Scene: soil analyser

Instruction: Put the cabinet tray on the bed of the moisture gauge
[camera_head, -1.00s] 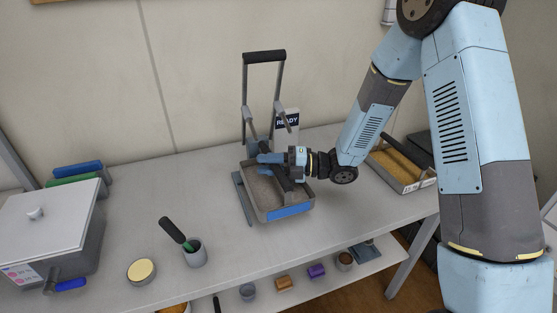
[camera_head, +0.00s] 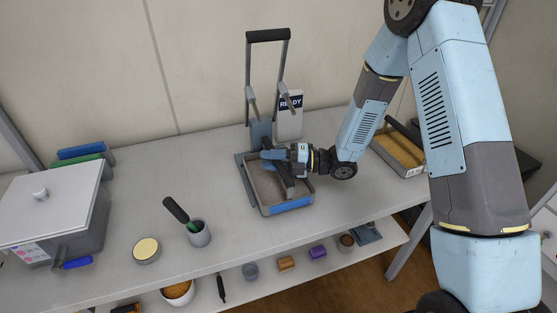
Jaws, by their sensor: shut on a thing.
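My gripper (camera_head: 272,163) is shut on the bar handle of a grey tray (camera_head: 264,203) with dark grey contents and a blue front label. The tray overlaps the bed in the picture, set towards the front and right. It hides most of the bed, and I cannot tell whether it touches it.
Another tray (camera_head: 421,172) with brown contents stands to the right on the bench. A cup with a black-handled tool (camera_head: 199,235), a round tin (camera_head: 146,250) and a lidded box (camera_head: 50,205) are on the left. A lower shelf holds several small items.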

